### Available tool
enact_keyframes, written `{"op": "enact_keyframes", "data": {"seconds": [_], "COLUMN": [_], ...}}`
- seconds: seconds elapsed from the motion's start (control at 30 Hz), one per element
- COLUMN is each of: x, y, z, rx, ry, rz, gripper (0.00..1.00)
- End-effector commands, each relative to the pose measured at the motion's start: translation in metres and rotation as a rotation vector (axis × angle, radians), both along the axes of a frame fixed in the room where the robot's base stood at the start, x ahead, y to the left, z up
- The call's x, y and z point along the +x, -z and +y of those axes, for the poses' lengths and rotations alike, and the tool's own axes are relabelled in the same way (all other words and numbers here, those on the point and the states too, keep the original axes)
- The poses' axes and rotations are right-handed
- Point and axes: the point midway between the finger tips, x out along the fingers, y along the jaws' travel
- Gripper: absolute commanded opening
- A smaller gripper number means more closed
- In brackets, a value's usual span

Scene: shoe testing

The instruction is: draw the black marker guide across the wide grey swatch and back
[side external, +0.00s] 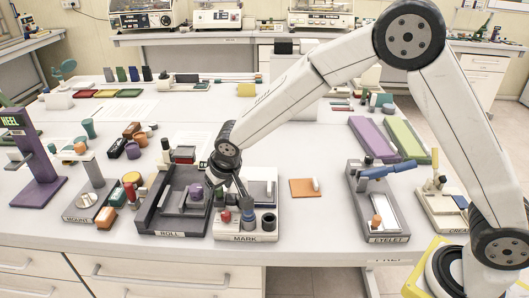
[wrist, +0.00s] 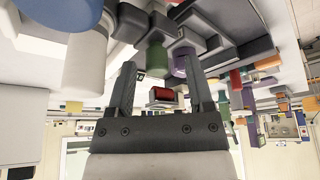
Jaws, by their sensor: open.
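The station labelled MARK (side external: 246,238) stands at the front middle of the bench. My gripper (side external: 240,191) is low over its left part, pointing down. A pale grey plate (side external: 261,188), perhaps the wide grey swatch, lies at the back right of the station. A dark upright piece (side external: 248,214) stands just below my gripper; I cannot tell whether it is the black marker guide. A black ring-shaped holder (side external: 268,221) is to its right. In the wrist view my gripper (wrist: 163,72) has its two fingers wide apart, with nothing visibly held between them.
A red knob (side external: 225,216) sits at the station's front left. The dark ROLL tray (side external: 160,222) stands close on the left. An orange swatch (side external: 305,187) and the EYELET station (side external: 383,238) are to the right, with clear bench between.

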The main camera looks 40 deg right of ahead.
Motion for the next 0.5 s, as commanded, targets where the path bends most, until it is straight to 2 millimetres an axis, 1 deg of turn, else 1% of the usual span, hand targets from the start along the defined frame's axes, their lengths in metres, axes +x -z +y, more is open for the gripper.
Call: {"op": "enact_keyframes", "data": {"seconds": [0.17, 0.5], "x": [-0.005, -0.020], "y": [-0.013, -0.048], "z": [0.000, 0.001], "rx": [0.001, 0.001], "ry": [0.000, -0.002], "rz": [-0.002, -0.002], "gripper": [0.67, 0.67]}}
